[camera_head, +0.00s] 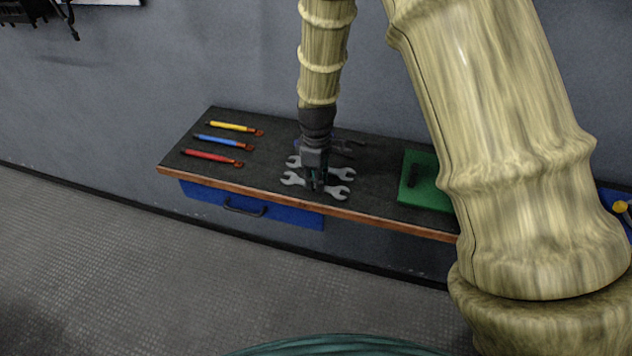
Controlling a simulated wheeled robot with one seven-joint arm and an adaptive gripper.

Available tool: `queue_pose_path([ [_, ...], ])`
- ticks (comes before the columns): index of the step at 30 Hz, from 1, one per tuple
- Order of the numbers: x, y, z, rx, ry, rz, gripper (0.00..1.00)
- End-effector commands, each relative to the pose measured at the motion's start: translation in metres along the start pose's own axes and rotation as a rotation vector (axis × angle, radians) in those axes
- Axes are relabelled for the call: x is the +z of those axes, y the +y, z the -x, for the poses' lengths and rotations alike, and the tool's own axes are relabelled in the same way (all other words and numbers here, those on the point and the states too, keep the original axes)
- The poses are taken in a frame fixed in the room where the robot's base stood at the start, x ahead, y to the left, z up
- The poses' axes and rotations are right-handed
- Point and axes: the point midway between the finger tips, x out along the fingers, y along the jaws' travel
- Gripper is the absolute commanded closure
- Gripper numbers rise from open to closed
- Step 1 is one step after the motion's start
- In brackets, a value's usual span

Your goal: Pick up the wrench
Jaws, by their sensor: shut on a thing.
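Two silver double-ended wrenches lie at the middle of the dark workbench top (270,175). The front wrench (340,192) is near the bench's front edge, and the rear wrench (343,174) is just behind it. My gripper (316,186) points down over the wrenches and covers their middles. It is shut on a wrench, apparently the front one, whose two ends show on either side of the fingers. The wrench looks to be at bench height; I cannot tell if it is lifted. The fingertips are small and partly hidden.
Yellow (232,127), blue (222,142) and red (210,158) handled tools lie at the bench's left. A dark tool (350,145) lies behind my gripper. A green mat (428,184) with a black object lies to the right. A blue drawer (290,214) is below. My arm hides the bench's right part.

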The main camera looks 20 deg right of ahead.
Motion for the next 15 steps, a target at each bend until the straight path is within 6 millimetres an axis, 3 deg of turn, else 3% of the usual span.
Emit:
queue_pose_path([
  [10, -0.001, 0.001, 0.032, 0.003, 0.003, 0.001, 1.0],
  [15, -0.019, -0.036, 0.033, 0.003, 0.0, 0.003, 1.0],
])
